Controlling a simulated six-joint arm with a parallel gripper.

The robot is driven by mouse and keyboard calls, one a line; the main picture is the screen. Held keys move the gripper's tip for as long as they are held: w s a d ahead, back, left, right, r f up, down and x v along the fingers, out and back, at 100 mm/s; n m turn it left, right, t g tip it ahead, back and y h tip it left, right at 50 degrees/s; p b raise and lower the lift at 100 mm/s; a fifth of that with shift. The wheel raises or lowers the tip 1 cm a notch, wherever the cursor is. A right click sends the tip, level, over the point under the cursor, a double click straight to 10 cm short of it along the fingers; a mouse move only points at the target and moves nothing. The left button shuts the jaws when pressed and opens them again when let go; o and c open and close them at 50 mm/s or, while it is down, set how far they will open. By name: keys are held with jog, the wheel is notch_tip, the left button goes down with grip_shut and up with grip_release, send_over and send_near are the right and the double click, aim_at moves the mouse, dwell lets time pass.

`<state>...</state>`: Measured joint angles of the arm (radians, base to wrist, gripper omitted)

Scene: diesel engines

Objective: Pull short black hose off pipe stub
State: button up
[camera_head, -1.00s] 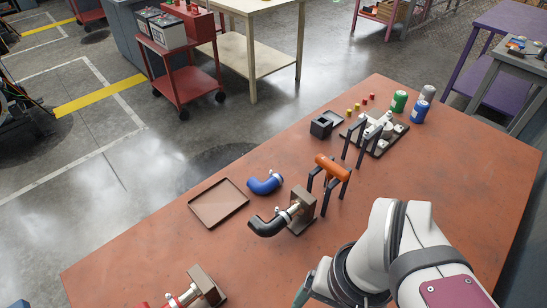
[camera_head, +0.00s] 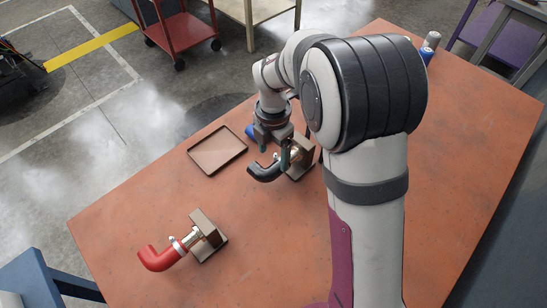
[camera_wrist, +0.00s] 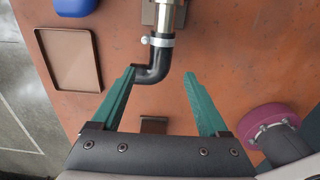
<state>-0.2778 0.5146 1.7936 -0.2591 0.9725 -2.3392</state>
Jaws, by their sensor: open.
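The short black hose (camera_head: 264,173) is a bent elbow on a metal pipe stub (camera_head: 295,153). The stub comes out of a brown block (camera_head: 306,160) on the table. In the wrist view the hose (camera_wrist: 165,62) runs from the stub (camera_wrist: 164,18), with a pale clamp (camera_wrist: 157,41) around it, and bends left. My gripper (camera_head: 273,154) is over the hose area. Its green fingers (camera_wrist: 160,76) are open, and the hose's bend shows between their tips. The left tip overlaps the hose's free end in the picture. I cannot tell the height gap.
An empty brown tray (camera_head: 200,168) lies left of the hose; a blue hose (camera_head: 250,131) is partly hidden behind my gripper. A red hose (camera_head: 155,261) sits on another stub and block (camera_head: 208,236) nearer the front. The table between them is clear.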

aim_at(273, 168)
jog(key=shift+f, duration=3.3)
jog(key=shift+c, duration=0.3)
grip_shut()
jog(key=shift+r, duration=0.1)
jog(key=shift+s+a, duration=1.6)
jog(key=shift+r, duration=2.5)
